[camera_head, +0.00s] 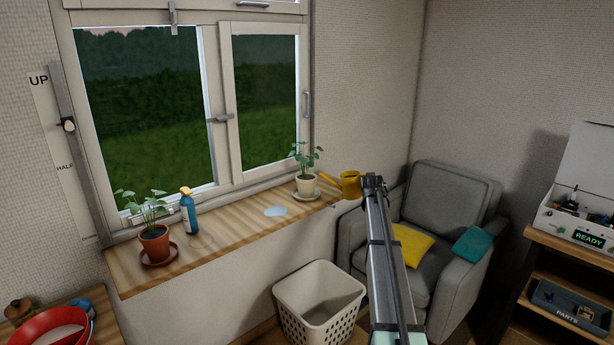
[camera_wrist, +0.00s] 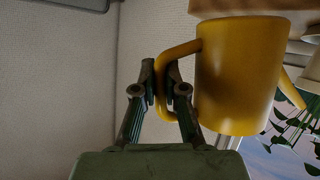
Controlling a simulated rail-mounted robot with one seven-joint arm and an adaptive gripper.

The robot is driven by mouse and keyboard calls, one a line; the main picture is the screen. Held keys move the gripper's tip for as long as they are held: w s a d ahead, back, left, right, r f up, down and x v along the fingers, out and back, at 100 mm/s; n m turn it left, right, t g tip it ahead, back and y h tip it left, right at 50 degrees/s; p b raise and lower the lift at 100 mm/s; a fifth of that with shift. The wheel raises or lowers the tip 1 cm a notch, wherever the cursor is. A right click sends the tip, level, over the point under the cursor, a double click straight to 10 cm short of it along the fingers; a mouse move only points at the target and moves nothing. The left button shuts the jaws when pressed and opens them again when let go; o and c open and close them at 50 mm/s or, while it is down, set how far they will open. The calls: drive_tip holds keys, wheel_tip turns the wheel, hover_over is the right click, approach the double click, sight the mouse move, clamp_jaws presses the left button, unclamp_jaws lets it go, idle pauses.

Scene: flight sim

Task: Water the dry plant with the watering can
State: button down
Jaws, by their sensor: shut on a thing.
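The yellow watering can (camera_head: 350,185) is at the right end of the window sill, its spout pointing left toward the plant in the cream pot (camera_head: 307,186). My gripper (camera_head: 373,181) is shut on the can's handle; the wrist view shows the fingers (camera_wrist: 160,82) closed on the handle beside the can's body (camera_wrist: 238,75). The spout points toward leaves (camera_wrist: 295,125) at the picture's right. I cannot tell whether the can touches the sill. Another plant (camera_head: 148,204) stands in a terracotta pot (camera_head: 155,243) at the sill's left end. I cannot tell which plant is dry.
A blue spray bottle (camera_head: 189,214) with an orange top stands on the sill (camera_head: 225,231) right of the terracotta pot. A pale blue flat patch (camera_head: 276,211) lies mid-sill. A white basket (camera_head: 318,300) stands below, and a grey armchair (camera_head: 447,190) is at the right.

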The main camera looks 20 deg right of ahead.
drive_tip(key=shift+n+h, duration=0.4)
drive_tip(key=shift+n, duration=0.2)
drive_tip(key=shift+w+a+r+p, duration=0.2)
drive_tip(key=shift+r+p, duration=0.15)
drive_tip(key=shift+r, duration=0.45)
drive_tip(key=shift+w+a+r+p, duration=0.2)
drive_tip(key=shift+r+p, duration=0.15)
drive_tip(key=shift+r, duration=0.5)
drive_tip(key=shift+w+a+r+p, duration=0.1)
drive_tip(key=shift+a+r+p, duration=0.2)
drive_tip(key=shift+r, duration=0.5)
drive_tip(key=shift+d+r, duration=0.1)
drive_tip(key=shift+r, duration=0.15)
drive_tip(key=shift+w+a+r+g+p, duration=0.2)
drive_tip(key=shift+a+r+g+p, duration=0.1)
drive_tip(key=shift+r, duration=0.1)
idle(0.5)
